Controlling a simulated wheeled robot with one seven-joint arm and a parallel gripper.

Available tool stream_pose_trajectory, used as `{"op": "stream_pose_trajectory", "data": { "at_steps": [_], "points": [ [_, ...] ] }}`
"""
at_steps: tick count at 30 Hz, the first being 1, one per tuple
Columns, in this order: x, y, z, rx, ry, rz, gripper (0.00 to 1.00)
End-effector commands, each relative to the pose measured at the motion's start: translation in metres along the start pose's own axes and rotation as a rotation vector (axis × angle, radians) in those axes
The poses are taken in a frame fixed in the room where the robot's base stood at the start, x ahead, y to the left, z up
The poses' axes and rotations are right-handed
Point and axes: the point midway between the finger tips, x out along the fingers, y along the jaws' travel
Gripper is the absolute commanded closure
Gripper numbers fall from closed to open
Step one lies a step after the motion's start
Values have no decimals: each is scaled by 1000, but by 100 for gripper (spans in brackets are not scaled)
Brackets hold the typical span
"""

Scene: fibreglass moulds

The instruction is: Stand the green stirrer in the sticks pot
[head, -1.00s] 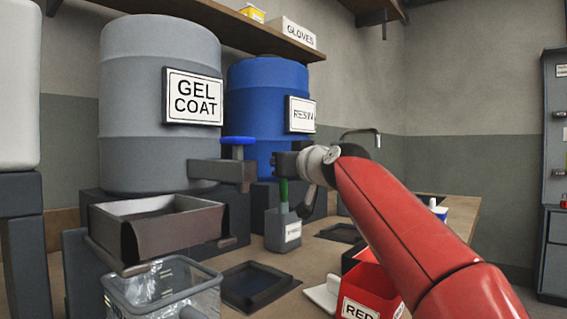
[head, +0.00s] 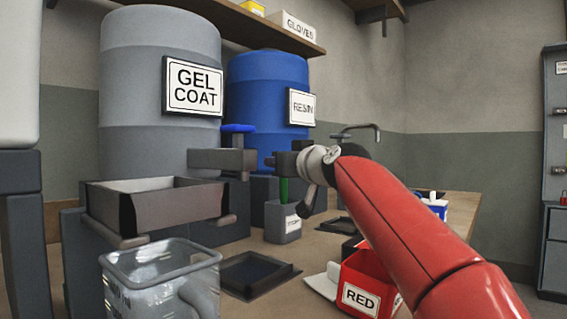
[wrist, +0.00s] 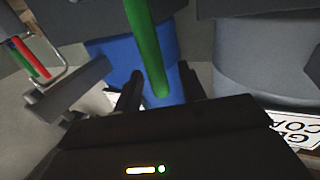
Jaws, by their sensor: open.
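The green stirrer (head: 284,190) stands upright in the small grey pot (head: 283,224), with its lower part hidden inside. The pot's white label is too small to read surely; it looks like the sticks pot. My gripper (head: 284,162) is directly above the pot, around the stirrer's upper end, in front of the blue drum. In the wrist view my gripper (wrist: 162,84) is open. The green stirrer (wrist: 150,45) runs down from the top edge and ends between the two dark fingers, with gaps visible on both sides.
The grey GEL COAT drum (head: 160,70) and blue RESIN drum (head: 265,105) stand behind. A tap with a blue handle (head: 238,128) juts out close to my gripper's left. A clear bucket (head: 150,285), a dark tray (head: 255,272) and a red RED box (head: 368,283) sit in front.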

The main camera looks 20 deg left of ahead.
Motion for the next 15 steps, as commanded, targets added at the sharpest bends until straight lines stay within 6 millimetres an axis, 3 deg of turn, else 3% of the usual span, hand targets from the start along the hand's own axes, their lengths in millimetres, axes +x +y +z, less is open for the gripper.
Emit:
{"op": "stream_pose_trajectory", "data": {
  "at_steps": [5, 15],
  "points": [
    [-11, 1, 1, -1, 2, 2, 60],
    [-66, 1, 2, -1, 2, 2, 60]
  ]
}}
